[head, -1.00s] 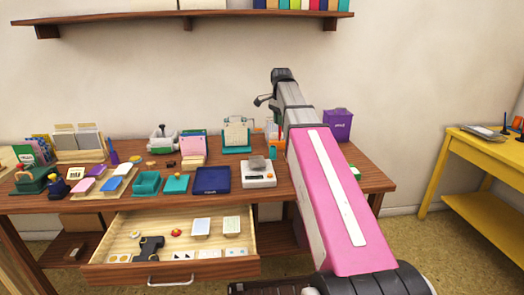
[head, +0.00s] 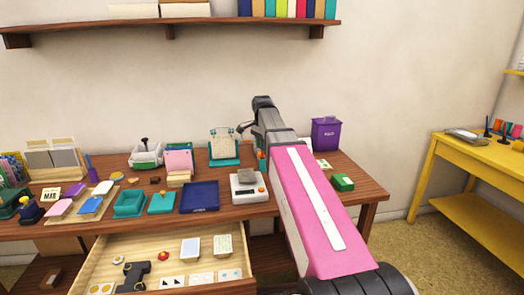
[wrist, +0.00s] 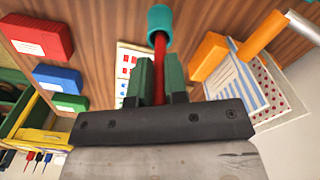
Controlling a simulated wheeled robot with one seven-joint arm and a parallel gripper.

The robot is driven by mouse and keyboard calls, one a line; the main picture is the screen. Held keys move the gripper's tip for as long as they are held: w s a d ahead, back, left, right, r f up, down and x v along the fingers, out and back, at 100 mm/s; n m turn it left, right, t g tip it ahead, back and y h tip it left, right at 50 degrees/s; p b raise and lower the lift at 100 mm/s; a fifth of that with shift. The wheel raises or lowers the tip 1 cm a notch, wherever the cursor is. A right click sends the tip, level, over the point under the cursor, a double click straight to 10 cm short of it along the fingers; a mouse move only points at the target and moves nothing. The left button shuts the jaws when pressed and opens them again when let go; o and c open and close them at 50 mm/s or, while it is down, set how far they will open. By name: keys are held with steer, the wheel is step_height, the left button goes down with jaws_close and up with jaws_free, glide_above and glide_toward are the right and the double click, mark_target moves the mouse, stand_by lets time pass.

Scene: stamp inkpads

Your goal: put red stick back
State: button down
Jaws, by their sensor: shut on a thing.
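In the wrist view my gripper (wrist: 160,82) is shut on a red stick (wrist: 160,55), its dark green fingers on either side of it. A teal round piece (wrist: 159,20) is at the stick's far end; I cannot tell whether it is part of the stick or a holder around it. In the head view my arm reaches over the back of the wooden table, left of a purple bin (head: 326,134). The stick cannot be made out there.
Red (wrist: 40,36), blue (wrist: 57,79) and green (wrist: 66,103) boxes lie at left in the wrist view. An orange block (wrist: 208,56) and patterned sheets (wrist: 240,80) are at right. In the head view, a teal stand (head: 224,162) is left of my arm; an open drawer (head: 100,262) juts out in front.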

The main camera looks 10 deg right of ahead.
steer(key=shift+f, duration=1.1)
steer(key=shift+f, duration=0.1)
steer(key=c, duration=1.1)
jaws_free()
steer(key=shift+c, duration=0.2)
step_height(320, 180, up, 12)
steer(key=shift+r, duration=0.1)
